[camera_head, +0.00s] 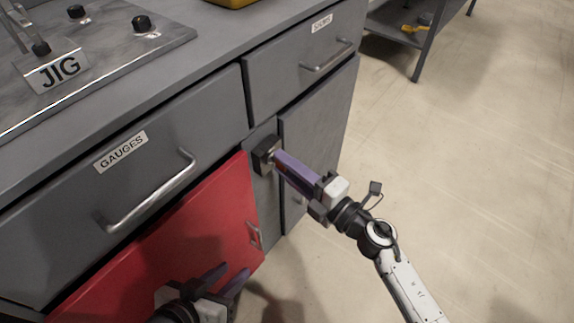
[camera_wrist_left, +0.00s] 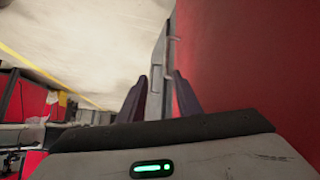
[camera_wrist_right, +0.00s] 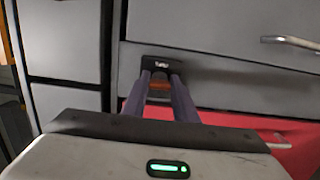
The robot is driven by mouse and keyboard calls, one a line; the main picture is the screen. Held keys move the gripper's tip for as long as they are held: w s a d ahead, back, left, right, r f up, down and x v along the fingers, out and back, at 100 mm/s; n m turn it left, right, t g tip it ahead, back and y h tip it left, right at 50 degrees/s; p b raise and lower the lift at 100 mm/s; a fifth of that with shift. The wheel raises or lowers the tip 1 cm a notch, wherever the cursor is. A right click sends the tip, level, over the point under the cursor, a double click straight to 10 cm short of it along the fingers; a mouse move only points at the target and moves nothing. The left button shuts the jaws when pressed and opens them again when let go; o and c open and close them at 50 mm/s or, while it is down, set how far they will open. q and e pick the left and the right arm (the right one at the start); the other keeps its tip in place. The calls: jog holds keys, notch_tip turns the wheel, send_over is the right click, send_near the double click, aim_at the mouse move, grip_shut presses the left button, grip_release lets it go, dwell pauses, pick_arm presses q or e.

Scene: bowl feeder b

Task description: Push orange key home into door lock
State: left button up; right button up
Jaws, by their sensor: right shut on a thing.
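The black door lock (camera_head: 264,154) sits on the grey cabinet front, at the top right corner of the red door (camera_head: 200,225). It also shows in the right wrist view (camera_wrist_right: 161,63). My right gripper (camera_head: 278,158) is right up at the lock, its purple fingers pointing at it. In the right wrist view it is shut on the orange key (camera_wrist_right: 159,86), a small orange piece between the fingertips. How deep the key sits in the lock is hidden by the fingers. My left gripper (camera_head: 231,271) is open and empty in front of the red door.
The GAUGES drawer (camera_head: 70,210) with its bar handle (camera_head: 150,195) is above the red door. The red door has a small handle (camera_head: 254,236). A plate marked JIG (camera_head: 60,70) lies on the bench top. The floor at right is clear.

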jog(key=shift+a, duration=0.25)
dwell(0.7)
jog(key=o, duration=1.1)
jog(key=shift+w, duration=0.1)
